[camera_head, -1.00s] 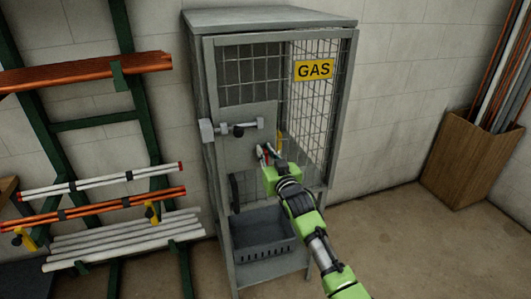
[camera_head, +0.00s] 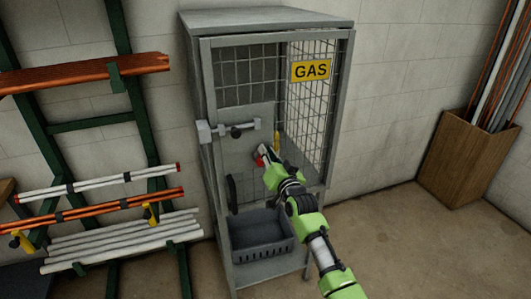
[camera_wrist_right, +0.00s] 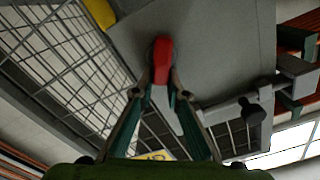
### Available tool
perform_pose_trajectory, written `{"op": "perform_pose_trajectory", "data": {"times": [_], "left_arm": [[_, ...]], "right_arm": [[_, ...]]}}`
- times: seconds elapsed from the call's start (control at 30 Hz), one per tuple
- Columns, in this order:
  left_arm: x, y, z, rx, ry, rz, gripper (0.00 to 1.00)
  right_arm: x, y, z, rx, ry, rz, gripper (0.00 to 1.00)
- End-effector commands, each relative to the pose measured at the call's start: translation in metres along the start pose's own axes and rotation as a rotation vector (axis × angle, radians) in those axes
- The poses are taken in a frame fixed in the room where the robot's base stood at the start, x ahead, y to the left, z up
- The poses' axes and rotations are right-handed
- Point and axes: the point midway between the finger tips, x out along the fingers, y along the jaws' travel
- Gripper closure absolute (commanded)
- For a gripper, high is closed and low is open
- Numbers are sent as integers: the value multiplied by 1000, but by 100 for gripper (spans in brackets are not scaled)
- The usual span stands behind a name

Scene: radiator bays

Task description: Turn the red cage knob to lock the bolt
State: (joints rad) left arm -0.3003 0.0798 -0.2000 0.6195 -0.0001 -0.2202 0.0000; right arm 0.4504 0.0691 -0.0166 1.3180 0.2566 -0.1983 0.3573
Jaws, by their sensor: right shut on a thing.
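The grey gas cage (camera_head: 240,100) stands against the wall with its door panel facing me. The red cage knob (camera_head: 260,160) is on that panel, mostly covered by my right gripper (camera_head: 265,166). In the right wrist view the red knob (camera_wrist_right: 162,58) lies between the two fingertips of my right gripper (camera_wrist_right: 162,82), which is shut on it. A grey-white strip runs from the knob between the fingers. The bolt (camera_head: 239,129), a bar with a black knob, sits higher on the panel; it also shows in the right wrist view (camera_wrist_right: 252,108). My left gripper is not in view.
A yellow GAS sign (camera_head: 311,70) hangs on the mesh side. A grey basket (camera_head: 262,236) sits low in the cage. A green rack (camera_head: 140,122) with pipes is at the left, a wooden box (camera_head: 465,160) with rods at the right. Floor right of the cage is clear.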

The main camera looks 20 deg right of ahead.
Motion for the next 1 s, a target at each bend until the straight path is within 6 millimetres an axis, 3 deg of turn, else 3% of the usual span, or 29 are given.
{"op": "perform_pose_trajectory", "data": {"times": [0.03,1.0], "left_arm": [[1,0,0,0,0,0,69],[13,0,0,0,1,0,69]], "right_arm": [[-1,3,7,48,-11,4,100],[-1,21,19,902,-14,7,100]]}}
